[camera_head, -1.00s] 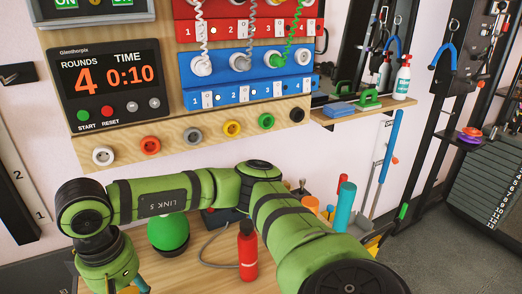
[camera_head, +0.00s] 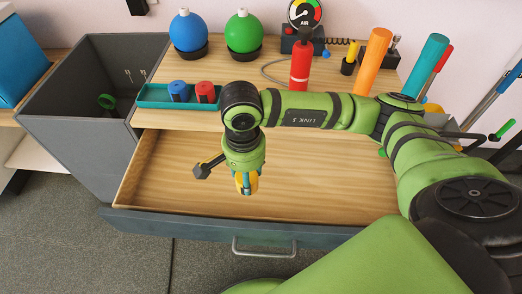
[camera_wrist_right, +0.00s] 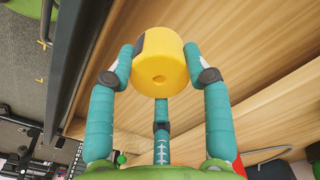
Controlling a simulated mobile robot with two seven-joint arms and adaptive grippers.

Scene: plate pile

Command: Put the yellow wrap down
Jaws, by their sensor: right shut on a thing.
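The yellow wrap (camera_wrist_right: 168,52) is a short yellow roll with a small hole in its end face. My right gripper (camera_wrist_right: 160,58) is shut on it, with teal fingers around its sides. In the head view my right gripper (camera_head: 246,182) points down over the open wooden drawer (camera_head: 320,188), and part of the yellow wrap (camera_head: 253,183) shows between the fingers. The wrap appears to be held above the drawer floor; the exact gap cannot be told. My left gripper is not in view.
A teal tray (camera_head: 150,97) holds a blue roll (camera_head: 179,91) and a red roll (camera_head: 206,92) behind the drawer. A grey bin (camera_head: 75,140) stands at left. A red bottle (camera_head: 300,66) and coloured cylinders stand at the back.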

